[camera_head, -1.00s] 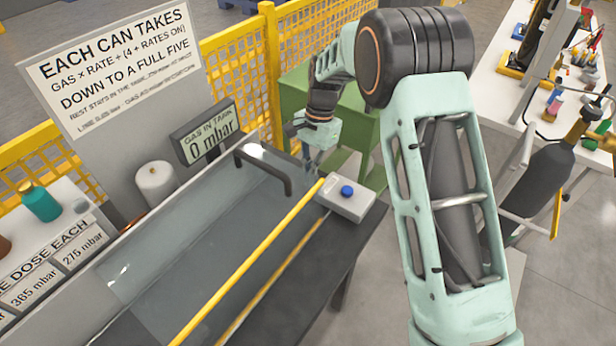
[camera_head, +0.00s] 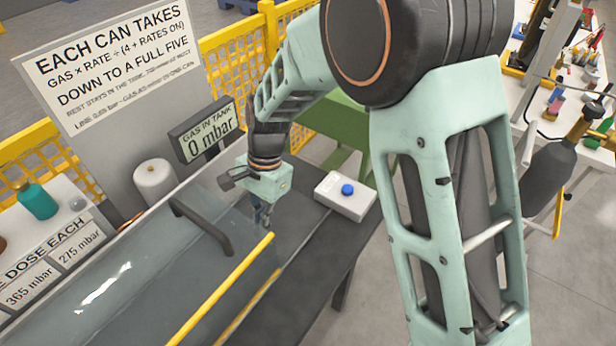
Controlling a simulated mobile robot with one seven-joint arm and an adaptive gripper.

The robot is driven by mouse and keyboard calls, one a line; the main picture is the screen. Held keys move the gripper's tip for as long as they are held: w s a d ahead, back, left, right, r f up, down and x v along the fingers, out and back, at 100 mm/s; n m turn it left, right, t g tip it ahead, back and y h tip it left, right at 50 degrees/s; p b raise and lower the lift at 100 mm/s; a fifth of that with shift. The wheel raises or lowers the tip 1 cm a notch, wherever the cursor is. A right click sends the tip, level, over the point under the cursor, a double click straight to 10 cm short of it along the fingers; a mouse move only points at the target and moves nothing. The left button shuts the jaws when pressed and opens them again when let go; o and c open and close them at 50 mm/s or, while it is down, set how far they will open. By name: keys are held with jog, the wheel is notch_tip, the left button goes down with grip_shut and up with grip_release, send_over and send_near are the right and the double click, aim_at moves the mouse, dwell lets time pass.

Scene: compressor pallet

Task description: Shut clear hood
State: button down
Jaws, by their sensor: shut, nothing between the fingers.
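The clear hood (camera_head: 120,285) lies along the dark bench at the lower left, with a yellow edge bar (camera_head: 225,285) along its front. My gripper (camera_head: 262,222) is shut and empty, pointing down at that right end, just above the tip of the yellow bar. I cannot tell whether its fingers touch the hood. The hood's near left end runs out of the picture.
A pale box with a blue button (camera_head: 347,189) sits on the bench right of my gripper. A gas display reading 0 mbar (camera_head: 204,140) and a white roll (camera_head: 155,186) stand behind. Bare bench top (camera_head: 290,305) shows in front.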

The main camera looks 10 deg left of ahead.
jog(key=s+a, duration=0.3)
jog(key=s, duration=0.5)
jog(key=s+a, duration=0.3)
jog(key=s, duration=0.5)
jog(key=s+a, duration=0.4)
jog(key=s, duration=0.4)
jog(key=shift+s+p, duration=0.1)
jog(key=shift+p, duration=0.25)
jog(key=shift+s+r, duration=0.1)
send_near(182, 289)
jog(key=x, duration=0.5)
jog(key=shift+s+f, duration=0.15)
jog(key=shift+f, duration=0.15)
